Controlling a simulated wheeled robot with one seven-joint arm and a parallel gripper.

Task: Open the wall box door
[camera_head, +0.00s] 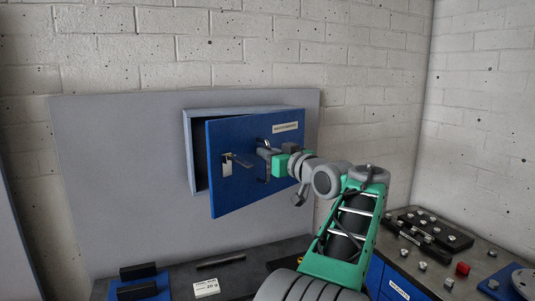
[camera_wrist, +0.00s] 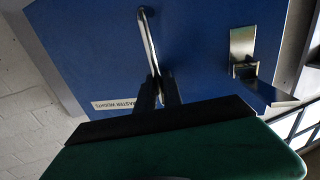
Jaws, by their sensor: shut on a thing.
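The wall box (camera_head: 187,150) is a light grey cabinet on a grey wall panel. Its blue door (camera_head: 235,190) stands partly open, its left edge swung out from the box and a dark gap showing there. A metal bar handle is on the door; it shows clearly in the wrist view (camera_wrist: 147,40). My gripper (camera_head: 266,153) is shut on the handle, its dark fingers around the bar in the wrist view (camera_wrist: 160,95). A latch plate with a projecting lever (camera_head: 228,163) sits left of the handle. The inside of the box is mostly hidden by the door.
A workbench (camera_head: 240,285) runs below, with dark blocks (camera_head: 138,271) and a small white label card (camera_head: 206,288). At right, another bench holds a dark tray with metal parts (camera_head: 435,232) and a red piece (camera_head: 463,268). The space before the door's left edge is clear.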

